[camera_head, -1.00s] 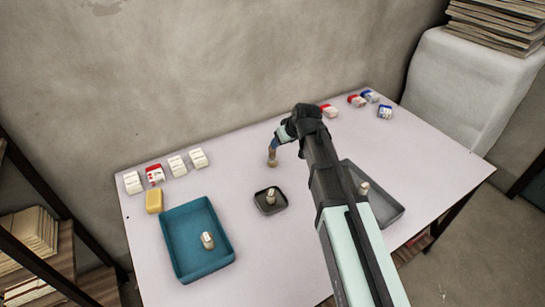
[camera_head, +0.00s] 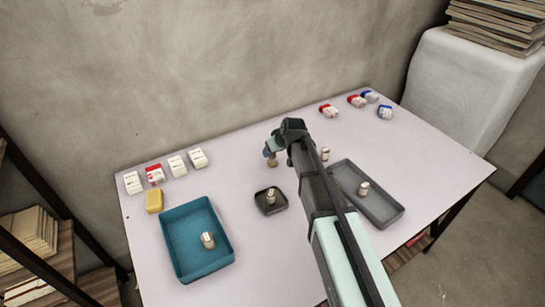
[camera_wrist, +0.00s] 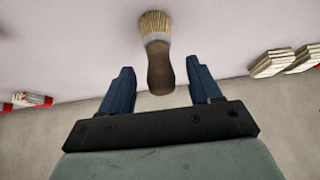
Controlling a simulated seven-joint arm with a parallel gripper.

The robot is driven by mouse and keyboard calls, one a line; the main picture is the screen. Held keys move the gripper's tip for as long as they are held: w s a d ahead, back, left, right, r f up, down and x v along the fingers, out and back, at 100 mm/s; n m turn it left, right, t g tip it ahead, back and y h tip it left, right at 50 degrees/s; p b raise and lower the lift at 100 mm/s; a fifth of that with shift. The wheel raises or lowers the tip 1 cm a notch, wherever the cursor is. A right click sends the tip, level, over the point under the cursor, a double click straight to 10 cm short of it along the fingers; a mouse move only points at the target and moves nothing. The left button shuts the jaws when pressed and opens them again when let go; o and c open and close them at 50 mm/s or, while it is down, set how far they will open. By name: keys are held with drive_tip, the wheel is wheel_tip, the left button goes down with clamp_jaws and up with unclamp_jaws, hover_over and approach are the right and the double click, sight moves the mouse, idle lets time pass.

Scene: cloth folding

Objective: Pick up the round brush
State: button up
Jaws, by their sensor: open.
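The round brush (camera_wrist: 156,32) has pale bristles and a brown handle. In the wrist view its handle end points toward my gripper (camera_wrist: 161,70) and lies between the two blue fingers, with space visible on both sides. In the head view the brush (camera_head: 272,160) is a small brown shape at the back middle of the table, partly hidden by my gripper (camera_head: 269,151). My gripper is open and holds nothing.
A small dark tray (camera_head: 282,207), a teal tray (camera_head: 171,250) and a grey tray (camera_head: 390,216) each hold a small cylinder. Another cylinder (camera_head: 325,153) stands right of my arm. Small boxes (camera_head: 177,166) line the back left, near a yellow block (camera_head: 154,201); more boxes (camera_head: 356,101) lie back right.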

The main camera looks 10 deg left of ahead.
drive_tip(key=x, duration=0.4)
drive_tip(key=shift+w+a, duration=0.15)
drive_tip(key=shift+c, duration=0.2)
drive_tip(key=c, duration=1)
